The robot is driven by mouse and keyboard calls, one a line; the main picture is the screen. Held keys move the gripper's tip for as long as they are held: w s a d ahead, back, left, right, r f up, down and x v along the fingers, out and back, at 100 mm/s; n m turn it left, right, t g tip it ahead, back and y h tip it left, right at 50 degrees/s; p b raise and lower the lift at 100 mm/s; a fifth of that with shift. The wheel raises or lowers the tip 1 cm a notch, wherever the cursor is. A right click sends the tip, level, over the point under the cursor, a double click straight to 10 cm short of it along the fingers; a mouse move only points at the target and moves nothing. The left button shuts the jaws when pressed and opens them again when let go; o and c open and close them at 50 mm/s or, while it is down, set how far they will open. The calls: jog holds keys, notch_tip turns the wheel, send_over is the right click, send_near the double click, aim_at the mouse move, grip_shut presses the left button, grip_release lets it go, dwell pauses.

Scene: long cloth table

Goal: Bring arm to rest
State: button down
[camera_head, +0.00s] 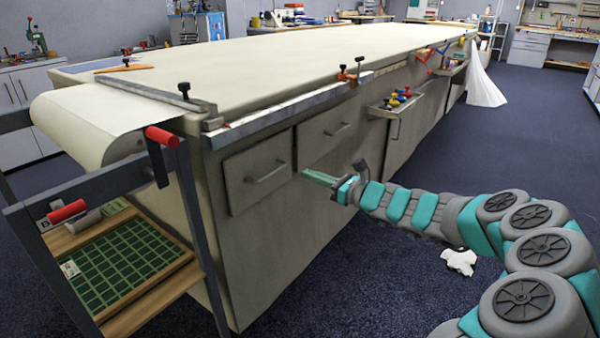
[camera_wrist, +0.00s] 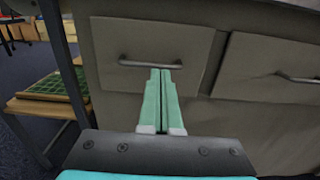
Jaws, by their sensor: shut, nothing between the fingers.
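My gripper (camera_head: 322,179) is at the end of my teal and grey arm, which reaches in from the right in the head view. It is in front of the drawer side of the long cloth table (camera_head: 290,50). In the wrist view my gripper (camera_wrist: 160,74) shows two teal fingers closed together with nothing between them. The fingertips overlap a drawer handle (camera_wrist: 150,65) in that view; whether they touch it I cannot tell. In the head view the fingertips appear to the right of that drawer's handle (camera_head: 266,172).
A second closed drawer (camera_head: 325,135) is farther along the table. An open drawer (camera_head: 398,108) holds colourful items. A rack with red handles (camera_head: 163,137) and a green gridded tray (camera_head: 110,262) stands at left. A white cloth-like piece (camera_head: 460,261) lies on the floor. Open floor lies right.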

jog(key=s+a+r+n+g+y, duration=0.1)
jog(key=s+a+r+n+g, duration=0.3)
jog(key=s, duration=0.3)
jog(key=s+a+r+n+g, duration=0.1)
jog(key=s+a+n+g, duration=0.2)
jog(key=s+a+n, duration=0.4)
jog(key=s+f+n+g+h, duration=0.2)
jog(key=s+n+g+h, duration=0.3)
jog(key=s, duration=1)
jog(key=s+d+f+n+h, duration=0.4)
jog(key=s+d+f+h, duration=0.1)
jog(key=s+d, duration=0.6)
jog(key=s+d+f+n+h, duration=0.5)
jog(key=s+d, duration=0.5)
jog(key=d, duration=0.3)
jog(key=shift+s+f+h, duration=0.3)
jog(key=shift+s+f, duration=0.1)
jog(key=shift+f, duration=0.1)
